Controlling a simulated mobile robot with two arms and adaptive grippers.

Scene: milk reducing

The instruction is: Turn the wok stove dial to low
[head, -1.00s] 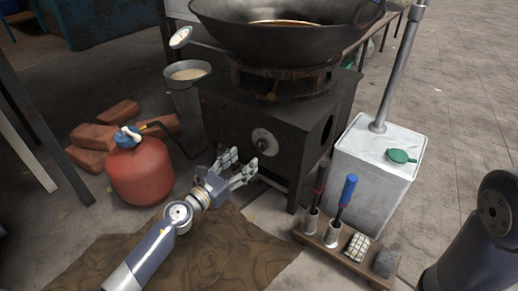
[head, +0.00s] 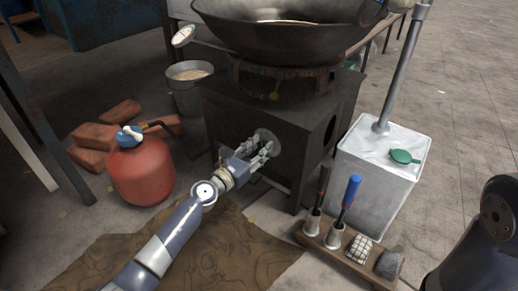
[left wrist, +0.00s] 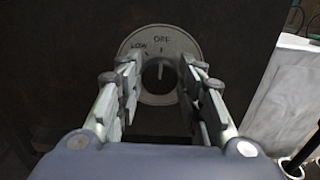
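The wok stove (head: 235,120) is a dark box under a large black wok (head: 290,45). Its dial (left wrist: 158,72) shows in the left wrist view as a dark knob on a round pale plate marked LOW and OFF, with a pale pointer line near the top. In the head view the dial plate (head: 268,137) is partly hidden by my left gripper (head: 263,151). The left gripper is open, its fingers (left wrist: 160,90) on either side of the knob; contact cannot be told. My right gripper is out of view.
A red gas cylinder (head: 141,170) with bricks (head: 95,150) behind it stands left of my left arm. A metal bucket (head: 188,90) stands beside the stove. A white canister (head: 375,165) and a wooden tool rack (head: 345,262) are at the right.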

